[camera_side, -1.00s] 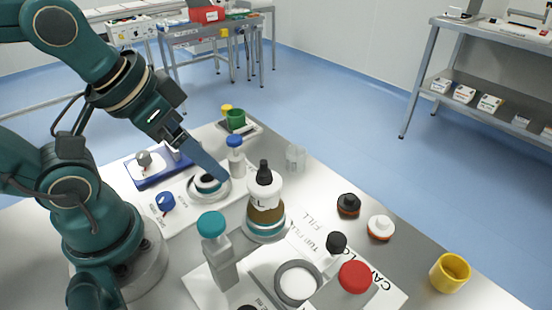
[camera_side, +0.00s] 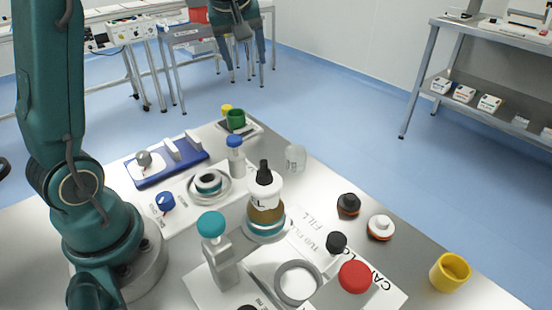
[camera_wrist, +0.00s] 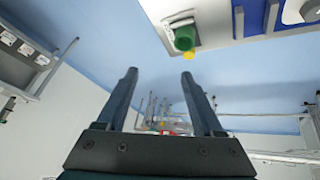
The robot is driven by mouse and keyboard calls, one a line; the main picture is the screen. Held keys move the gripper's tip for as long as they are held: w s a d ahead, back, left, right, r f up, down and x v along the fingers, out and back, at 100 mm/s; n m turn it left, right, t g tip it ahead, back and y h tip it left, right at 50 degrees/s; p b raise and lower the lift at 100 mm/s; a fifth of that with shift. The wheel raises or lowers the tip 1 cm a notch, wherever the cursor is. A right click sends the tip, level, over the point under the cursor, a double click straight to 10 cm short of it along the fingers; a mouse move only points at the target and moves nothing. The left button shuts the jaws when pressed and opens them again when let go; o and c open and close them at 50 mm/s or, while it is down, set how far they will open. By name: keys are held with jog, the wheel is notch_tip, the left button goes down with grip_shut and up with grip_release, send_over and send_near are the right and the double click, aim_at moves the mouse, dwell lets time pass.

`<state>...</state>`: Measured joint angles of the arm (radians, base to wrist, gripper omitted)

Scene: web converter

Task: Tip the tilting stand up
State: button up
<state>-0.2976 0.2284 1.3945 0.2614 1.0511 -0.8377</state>
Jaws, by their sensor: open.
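I cannot tell for sure which fixture is the tilting stand. A blue base (camera_side: 150,182) with white upright pieces and a grey knob lies at the table's far left. A grey post with a teal cap (camera_side: 211,224) stands on a white plate at the front. My gripper (camera_side: 240,55) is raised high at the top of the side view, beyond the table's far edge, and touches nothing. In the wrist view my gripper (camera_wrist: 160,76) is open, with nothing between its fingers. Part of the blue base (camera_wrist: 292,13) shows at that view's upper right.
A green cup (camera_side: 236,119) sits at the far table corner. A white-and-amber bottle (camera_side: 265,192) with a black top stands mid-table. A red knob (camera_side: 355,277), black and white caps and a yellow cup (camera_side: 451,271) are at the front right.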

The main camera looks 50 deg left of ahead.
jog(key=n+g, duration=0.2)
send_near(227, 108)
jog(key=w+d+r, duration=0.2)
jog(key=w, duration=0.1)
jog(key=shift+n+g, duration=0.4)
jog(key=shift+g, duration=0.3)
jog(key=x, duration=0.3)
jog(key=s+x, duration=0.1)
jog(key=x, duration=0.2)
jog(key=s+a+x, duration=0.1)
jog(key=x, duration=0.2)
jog(key=shift+a+f, duration=0.1)
jog(key=shift+a, duration=0.1)
jog(key=shift+w+a+f, duration=0.15)
jog(key=shift+a+f, duration=0.15)
jog(key=shift+f, duration=0.35)
grip_shut()
